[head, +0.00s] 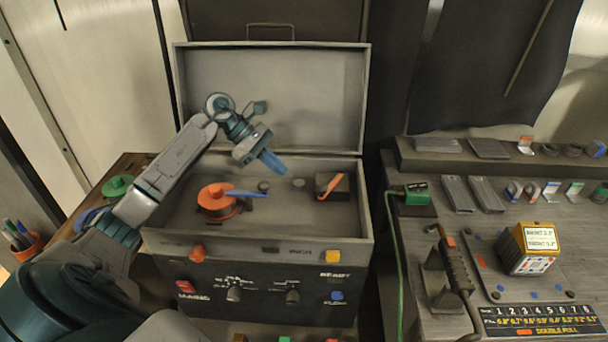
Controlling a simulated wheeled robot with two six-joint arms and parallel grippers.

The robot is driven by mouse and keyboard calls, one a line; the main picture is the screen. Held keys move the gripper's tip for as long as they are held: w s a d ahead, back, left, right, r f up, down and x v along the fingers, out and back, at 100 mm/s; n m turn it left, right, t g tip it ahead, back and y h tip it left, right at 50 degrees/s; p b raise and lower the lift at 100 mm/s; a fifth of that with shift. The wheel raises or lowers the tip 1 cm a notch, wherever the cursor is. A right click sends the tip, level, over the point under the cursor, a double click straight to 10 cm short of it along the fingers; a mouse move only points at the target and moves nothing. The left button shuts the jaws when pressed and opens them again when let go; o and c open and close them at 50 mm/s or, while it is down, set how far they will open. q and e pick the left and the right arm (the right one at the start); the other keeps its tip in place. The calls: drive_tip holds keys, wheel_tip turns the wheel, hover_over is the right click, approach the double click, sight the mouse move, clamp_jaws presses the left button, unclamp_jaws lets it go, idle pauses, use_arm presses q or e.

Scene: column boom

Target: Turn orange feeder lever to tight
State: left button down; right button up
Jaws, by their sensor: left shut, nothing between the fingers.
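The open grey feeder box (362,220) stands in the middle with its lid raised at the back. Inside it at the left is an orange round part (215,198) with a blue bar running to its right. At the right inside is a dark block with an orange lever (330,186), tilted up to the right. My left gripper (274,163) is shut and empty, with blue fingers pointing down right above the box, between the two orange parts and apart from the lever. My right gripper is not in view.
A bench at the right carries a torch-like tool (455,262), a yellow-orange block (527,248) and a green clamp (417,192). A green cable (392,250) hangs beside the box. A green spool (117,187) and a pen cup (24,240) stand at the left.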

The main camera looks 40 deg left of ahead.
use_arm(q)
drive_tip(key=x, duration=0.2)
drive_tip(key=p+x, duration=0.1)
drive_tip(key=shift+w+d+f, duration=0.15)
drive_tip(key=shift+w+d, duration=0.15)
drive_tip(key=shift+d, duration=0.05)
drive_tip(key=shift+w+d+p, duration=0.15)
drive_tip(key=shift+d+p, duration=0.35)
drive_tip(key=shift+d, duration=0.05)
drive_tip(key=shift+w+d+p, duration=0.15)
drive_tip(key=shift+d+p, duration=0.35)
drive_tip(key=shift+d, duration=0.05)
drive_tip(key=shift+w+d+f+p, duration=0.1)
drive_tip(key=shift+d+p, duration=0.25)
drive_tip(key=shift+d, duration=0.3)
drive_tip(key=shift+w+d+f, duration=0.15)
drive_tip(key=shift+d+f, duration=0.05)
